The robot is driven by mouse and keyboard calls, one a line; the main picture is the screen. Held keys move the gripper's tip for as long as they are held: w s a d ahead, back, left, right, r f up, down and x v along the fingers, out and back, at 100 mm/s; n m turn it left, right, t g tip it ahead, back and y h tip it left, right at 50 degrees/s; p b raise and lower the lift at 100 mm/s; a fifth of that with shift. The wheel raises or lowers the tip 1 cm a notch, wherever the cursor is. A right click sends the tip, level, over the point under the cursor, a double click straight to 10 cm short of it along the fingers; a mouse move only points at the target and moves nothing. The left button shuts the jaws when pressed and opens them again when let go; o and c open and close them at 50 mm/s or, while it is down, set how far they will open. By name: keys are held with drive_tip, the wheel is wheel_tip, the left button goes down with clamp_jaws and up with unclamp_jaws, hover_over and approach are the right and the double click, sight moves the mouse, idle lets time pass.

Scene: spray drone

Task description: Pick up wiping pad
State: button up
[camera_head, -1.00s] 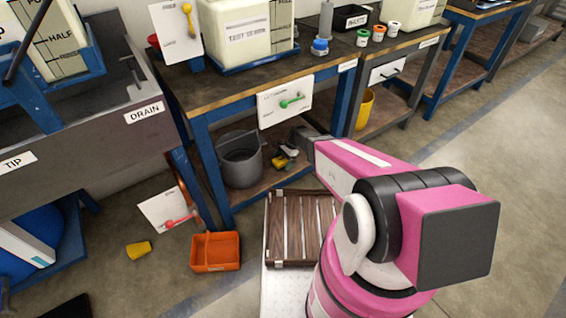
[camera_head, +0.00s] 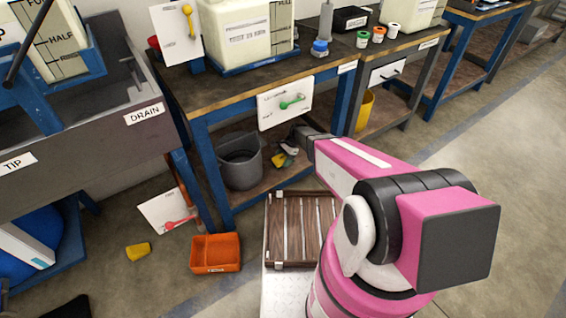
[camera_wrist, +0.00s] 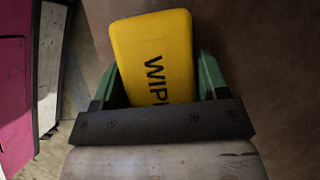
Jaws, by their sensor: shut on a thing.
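The wiping pad (camera_wrist: 152,55) is a yellow block with rounded corners and black lettering that reads "WIP", its end cut off from view. In the wrist view it sits between the two green fingers of my gripper (camera_wrist: 155,78), which is shut on it. The pad's lower end is hidden behind the dark gripper bar. In the head view my arm reaches in under the workbench, and a small yellow patch (camera_head: 279,160) shows by its end. The gripper is small there and its details are hard to tell.
The workbench (camera_head: 300,80) has a lower shelf (camera_head: 245,195) below my arm's end. A grey bucket (camera_head: 239,165) stands on that shelf to the left. A hanging white card with a green tool (camera_head: 285,102) is just above. An orange tray (camera_head: 215,253) lies on the floor.

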drive_tip(key=shift+r, duration=0.9)
drive_tip(key=s+a, duration=0.2)
drive_tip(key=s, duration=0.6)
drive_tip(key=s+a, duration=0.3)
drive_tip(key=s, duration=0.6)
drive_tip(key=shift+a, duration=0.35)
drive_tip(key=shift+f, duration=0.1)
